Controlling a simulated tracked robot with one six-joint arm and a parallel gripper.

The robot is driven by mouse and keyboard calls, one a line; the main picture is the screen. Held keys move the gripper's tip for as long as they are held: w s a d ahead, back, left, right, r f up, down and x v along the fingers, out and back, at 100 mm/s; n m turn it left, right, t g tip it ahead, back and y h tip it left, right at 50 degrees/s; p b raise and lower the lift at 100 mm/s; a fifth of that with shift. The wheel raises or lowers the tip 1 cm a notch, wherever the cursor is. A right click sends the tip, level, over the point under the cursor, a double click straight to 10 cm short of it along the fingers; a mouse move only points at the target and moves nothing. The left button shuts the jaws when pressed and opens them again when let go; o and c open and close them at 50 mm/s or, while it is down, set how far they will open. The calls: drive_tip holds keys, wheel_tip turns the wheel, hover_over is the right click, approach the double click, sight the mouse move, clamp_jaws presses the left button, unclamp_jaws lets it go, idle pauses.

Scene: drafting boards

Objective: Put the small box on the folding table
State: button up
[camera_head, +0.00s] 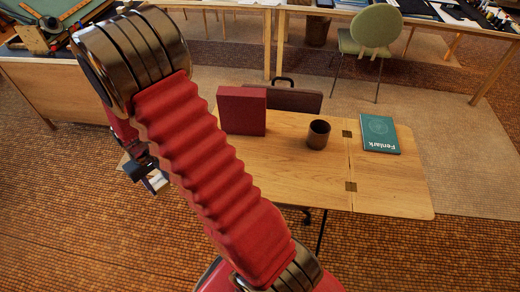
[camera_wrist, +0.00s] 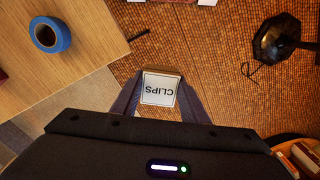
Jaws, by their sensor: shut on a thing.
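The small box (camera_wrist: 159,90) is white with a brown edge and the word CLIPS, upside down in the wrist view. My gripper (camera_wrist: 160,97) is shut on it, with a dark finger on each side. Behind it in that view is only floor. In the head view my gripper (camera_head: 155,181) shows small at the left, partly behind my red arm, near the table's left end. The folding table (camera_head: 290,172) is light wood with dark hinges; my arm hides its left part. A wooden top (camera_wrist: 75,25) at upper left of the wrist view appears to be this table.
A red box (camera_head: 241,111), a brown mug (camera_head: 318,135) and a green book (camera_head: 380,134) stand or lie on the folding table. A blue tape roll (camera_wrist: 50,35) lies on the wooden top. Bare wood shows around the mug.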

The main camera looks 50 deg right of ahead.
drive_tip(key=s+d+m, duration=0.1)
drive_tip(key=s+d, duration=0.1)
drive_tip(key=d, duration=0.2)
drive_tip(key=s+d+r+m, duration=0.1)
drive_tip(key=s+d, duration=0.1)
drive_tip(key=d, duration=0.2)
drive_tip(key=s+d+r+m, duration=0.1)
drive_tip(key=s+d, duration=0.1)
drive_tip(key=d, duration=0.2)
drive_tip(key=shift+d+r, duration=0.1)
drive_tip(key=shift+d, duration=0.3)
drive_tip(key=s+d+r+m, duration=0.2)
drive_tip(key=s+d+m, duration=0.1)
drive_tip(key=s+d, duration=0.45)
wheel_tip(320, 180, up, 2)
drive_tip(key=r+m, duration=0.1)
drive_tip(key=m, duration=0.4)
hover_over(290, 183)
drive_tip(key=shift+d+f, duration=0.1)
drive_tip(key=shift+f, duration=0.15)
drive_tip(key=shift+f, duration=0.15)
drive_tip(key=shift+f, duration=2.8)
drive_tip(key=shift+f, duration=0.1)
drive_tip(key=shift+f, duration=2)
